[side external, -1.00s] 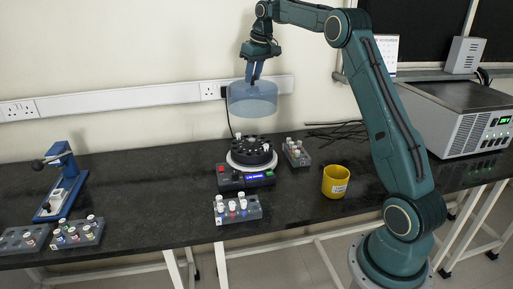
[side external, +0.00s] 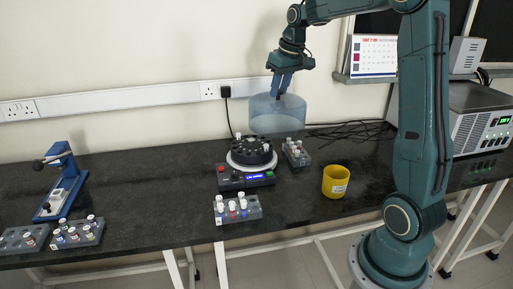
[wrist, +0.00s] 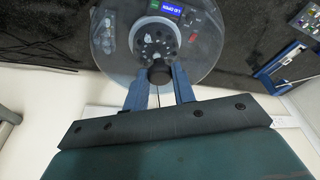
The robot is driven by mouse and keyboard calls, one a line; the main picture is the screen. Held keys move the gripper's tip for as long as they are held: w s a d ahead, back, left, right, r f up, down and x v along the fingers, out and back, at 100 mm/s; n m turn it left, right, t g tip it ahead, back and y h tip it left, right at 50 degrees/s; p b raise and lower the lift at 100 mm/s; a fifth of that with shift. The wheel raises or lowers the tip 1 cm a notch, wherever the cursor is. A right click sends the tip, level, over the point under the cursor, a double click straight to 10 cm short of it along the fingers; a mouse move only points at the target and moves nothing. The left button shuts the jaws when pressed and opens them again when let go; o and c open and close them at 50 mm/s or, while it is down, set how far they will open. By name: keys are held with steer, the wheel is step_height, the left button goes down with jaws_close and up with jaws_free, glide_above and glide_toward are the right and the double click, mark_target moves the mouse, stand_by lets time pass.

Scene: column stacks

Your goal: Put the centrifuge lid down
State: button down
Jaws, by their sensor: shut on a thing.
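The centrifuge lid (side external: 277,117) is a clear bluish dome, held in the air behind and to the right of the centrifuge in the side view. My gripper (side external: 281,92) is shut on the lid's dark knob, which shows between the fingers in the wrist view (wrist: 160,75). The lid's round rim (wrist: 212,62) spreads below the fingers there. The centrifuge (side external: 247,178) stands uncovered on the bench, its dark rotor showing and its small blue display lit. Through the lid in the wrist view I see the rotor (wrist: 155,42) and the display reading "LID OPEN".
Tube racks stand right (side external: 297,153) and in front (side external: 238,209) of the centrifuge. A yellow cup (side external: 336,181) is farther right; dark cables (side external: 350,132) lie behind. A blue press (side external: 64,185) and more racks (side external: 78,233) are at left. Bench between press and centrifuge is clear.

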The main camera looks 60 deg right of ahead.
steer(key=s+a+f, duration=0.3)
steer(key=s+a, duration=0.1)
steer(key=s, duration=0.5)
step_height(320, 180, down, 16)
steer(key=shift+a+f, duration=0.15)
steer(key=shift+a, duration=0.05)
stand_by(0.5)
steer(key=shift+s+f, duration=0.1)
steer(key=shift+f, duration=1.95)
steer(key=c, duration=1.1)
jaws_free()
steer(key=shift+c, duration=0.2)
steer(key=v, duration=1.2)
steer(key=shift+a, duration=0.25)
